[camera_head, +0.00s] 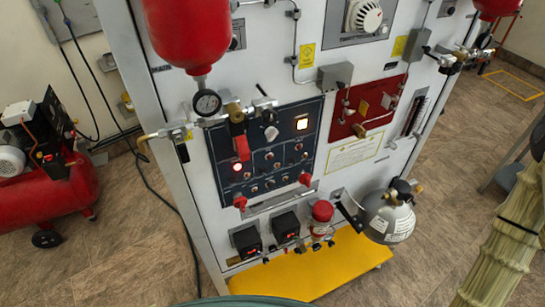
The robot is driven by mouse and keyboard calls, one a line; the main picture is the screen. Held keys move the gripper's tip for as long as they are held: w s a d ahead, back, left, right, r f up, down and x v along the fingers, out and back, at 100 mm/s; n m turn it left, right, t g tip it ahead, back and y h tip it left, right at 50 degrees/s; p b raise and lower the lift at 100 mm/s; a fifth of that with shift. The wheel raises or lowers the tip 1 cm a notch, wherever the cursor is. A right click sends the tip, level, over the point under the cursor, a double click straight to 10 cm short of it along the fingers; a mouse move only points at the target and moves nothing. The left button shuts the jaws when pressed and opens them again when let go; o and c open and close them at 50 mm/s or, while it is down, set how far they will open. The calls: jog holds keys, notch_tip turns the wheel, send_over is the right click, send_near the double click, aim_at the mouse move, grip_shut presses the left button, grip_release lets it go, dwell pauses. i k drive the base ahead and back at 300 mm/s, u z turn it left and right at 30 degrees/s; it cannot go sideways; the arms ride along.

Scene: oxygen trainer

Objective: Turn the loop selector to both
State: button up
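A dark blue control panel (258,162) is set in the front of a tall grey-white cabinet (325,120). It carries a pale knob (271,133), several small switches, a lit square lamp (302,122) and a small glowing red lamp (237,167). A larger white dial (365,16) sits on a grey plate higher up. The labels are too small to read, so I cannot tell which control is the loop selector or where it points. My gripper is not in view.
A silver cylinder (388,216) juts out at lower right above a yellow step (310,268). A red compressor (45,180) stands left. Open floor (130,240) lies between.

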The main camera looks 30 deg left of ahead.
aim_at(271, 133)
jog(key=k, duration=0.9)
jog(key=u, duration=0.6)
